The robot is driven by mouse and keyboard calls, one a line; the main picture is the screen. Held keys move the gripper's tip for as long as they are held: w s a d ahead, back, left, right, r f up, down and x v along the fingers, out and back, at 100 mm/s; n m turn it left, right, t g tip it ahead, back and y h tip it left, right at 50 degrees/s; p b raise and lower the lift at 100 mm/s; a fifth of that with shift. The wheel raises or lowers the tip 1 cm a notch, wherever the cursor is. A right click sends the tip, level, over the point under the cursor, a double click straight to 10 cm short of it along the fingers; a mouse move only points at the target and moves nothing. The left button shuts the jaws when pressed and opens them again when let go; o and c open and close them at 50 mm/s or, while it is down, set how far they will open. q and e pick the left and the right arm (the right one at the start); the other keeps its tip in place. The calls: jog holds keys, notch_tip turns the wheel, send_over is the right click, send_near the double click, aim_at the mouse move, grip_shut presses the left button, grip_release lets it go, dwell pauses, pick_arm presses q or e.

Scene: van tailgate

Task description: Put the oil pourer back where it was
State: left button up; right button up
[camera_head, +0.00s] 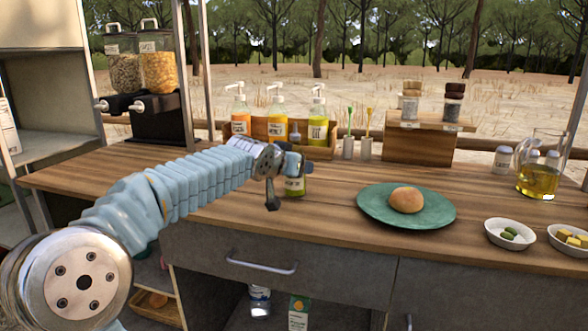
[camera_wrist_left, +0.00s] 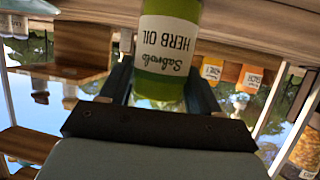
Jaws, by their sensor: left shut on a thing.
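The oil pourer, a green bottle with a white label reading HERB OIL (camera_head: 295,186), is at the counter's middle, left of the teal plate. My left gripper (camera_head: 291,166) is shut on it. In the left wrist view, which is upside down, the pourer (camera_wrist_left: 165,45) stands between the two dark fingers (camera_wrist_left: 160,88). In the head view the gripper hides its upper part. I cannot tell whether its base touches the wood. My right gripper is not in view.
A wooden caddy (camera_head: 262,128) with several pump bottles stands behind the gripper. The teal plate (camera_head: 372,212) holds a bun (camera_head: 406,200). A glass jug of yellow oil (camera_head: 540,182) and small white bowls (camera_head: 510,241) are at the right. The counter left of the plate is mostly clear.

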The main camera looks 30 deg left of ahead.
pick_arm(q)
jog(key=shift+f, duration=0.2)
jog(key=shift+f, duration=0.2)
jog(key=o, duration=1.3)
